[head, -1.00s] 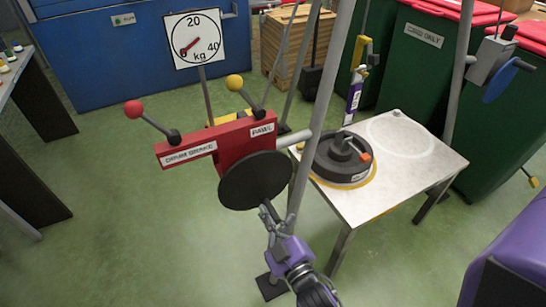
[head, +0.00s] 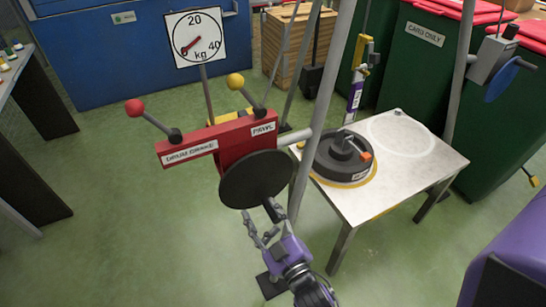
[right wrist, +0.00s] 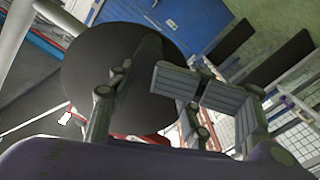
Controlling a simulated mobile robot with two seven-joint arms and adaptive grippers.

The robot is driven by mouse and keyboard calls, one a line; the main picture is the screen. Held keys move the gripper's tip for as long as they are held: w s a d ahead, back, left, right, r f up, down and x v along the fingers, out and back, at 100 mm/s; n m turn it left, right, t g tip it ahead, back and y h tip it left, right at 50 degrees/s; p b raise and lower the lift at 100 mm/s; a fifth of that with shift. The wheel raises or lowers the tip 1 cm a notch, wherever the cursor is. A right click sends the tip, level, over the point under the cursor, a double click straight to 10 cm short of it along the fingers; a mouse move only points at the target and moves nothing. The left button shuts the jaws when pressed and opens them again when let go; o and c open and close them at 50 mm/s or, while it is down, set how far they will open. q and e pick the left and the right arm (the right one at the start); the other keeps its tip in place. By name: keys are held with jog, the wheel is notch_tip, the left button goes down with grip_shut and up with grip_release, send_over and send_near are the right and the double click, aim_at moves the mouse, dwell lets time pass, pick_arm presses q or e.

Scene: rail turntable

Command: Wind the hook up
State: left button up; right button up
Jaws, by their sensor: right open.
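The red winch box (head: 232,143) carries a lever with a red knob (head: 134,107), a lever with a yellow knob (head: 235,80) and a PAWL label. A black disc (head: 254,178) is on its near side, with a dark crank grip (head: 274,209) at its lower edge. My right gripper (head: 263,226) is open just below the disc, near the grip. In the right wrist view the disc (right wrist: 95,75) fills the left and centre, and the fingers (right wrist: 140,100) stand apart around the dark grip. Contact is unclear. A yellow hook block (head: 361,48) hangs above the table. My left gripper is out of view.
A black weight (head: 343,158) sits on the white table (head: 400,180), below the hanging purple-and-white piece (head: 355,92). A grey pole (head: 322,110) rises beside the disc. A dial (head: 195,38) stands behind. A box with a blue disc (head: 501,80) is at right.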

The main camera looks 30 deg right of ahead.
jog(key=s+p, duration=0.2)
jog(key=s, duration=0.6)
dwell(0.7)
jog(key=shift+s+d+f, duration=0.1)
